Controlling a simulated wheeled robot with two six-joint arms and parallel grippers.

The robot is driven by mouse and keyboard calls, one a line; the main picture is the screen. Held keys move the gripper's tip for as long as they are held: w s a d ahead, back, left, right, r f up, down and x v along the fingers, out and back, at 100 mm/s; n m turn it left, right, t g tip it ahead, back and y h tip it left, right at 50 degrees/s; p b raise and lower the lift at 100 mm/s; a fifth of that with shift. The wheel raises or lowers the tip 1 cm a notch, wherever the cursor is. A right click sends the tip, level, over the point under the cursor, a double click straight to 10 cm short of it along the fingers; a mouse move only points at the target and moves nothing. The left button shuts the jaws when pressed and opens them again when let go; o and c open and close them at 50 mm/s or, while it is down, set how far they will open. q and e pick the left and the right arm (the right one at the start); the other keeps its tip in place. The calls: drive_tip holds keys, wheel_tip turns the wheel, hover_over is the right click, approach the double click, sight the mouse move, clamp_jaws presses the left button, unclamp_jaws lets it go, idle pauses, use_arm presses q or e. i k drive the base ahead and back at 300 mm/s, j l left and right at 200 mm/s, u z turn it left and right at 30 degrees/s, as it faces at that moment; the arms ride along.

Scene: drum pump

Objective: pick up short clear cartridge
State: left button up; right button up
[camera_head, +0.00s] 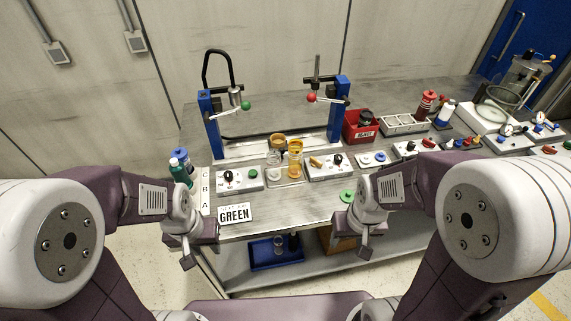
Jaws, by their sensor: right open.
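A short clear cylinder (278,243), which looks like the short clear cartridge, stands in a blue tray (262,258) on the lower shelf, beside a dark cylinder (293,241). On the bench, a clear vessel with an amber top (277,145) stands behind a taller amber one (295,160). My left gripper (188,258) is in front of the bench's left end, apart from these things; its fingers are too small to read. My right gripper (362,254) is open, in front of the bench and right of the tray, with nothing visible in it.
Blue posts with red- and green-knobbed levers (311,98) stand at the back. Control boxes (240,179) line the bench. A GREEN sign (234,213) is at the front left edge. A cardboard box (336,241) is on the lower shelf. Bottles (180,168) stand at the left end.

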sight(274, 159)
drive_tip(key=i+j+u, duration=0.2)
drive_tip(key=u, duration=0.25)
drive_tip(key=i+j+u, duration=0.25)
drive_tip(key=u, duration=0.15)
drive_tip(key=i+j, duration=0.05)
drive_tip(key=j, duration=0.05)
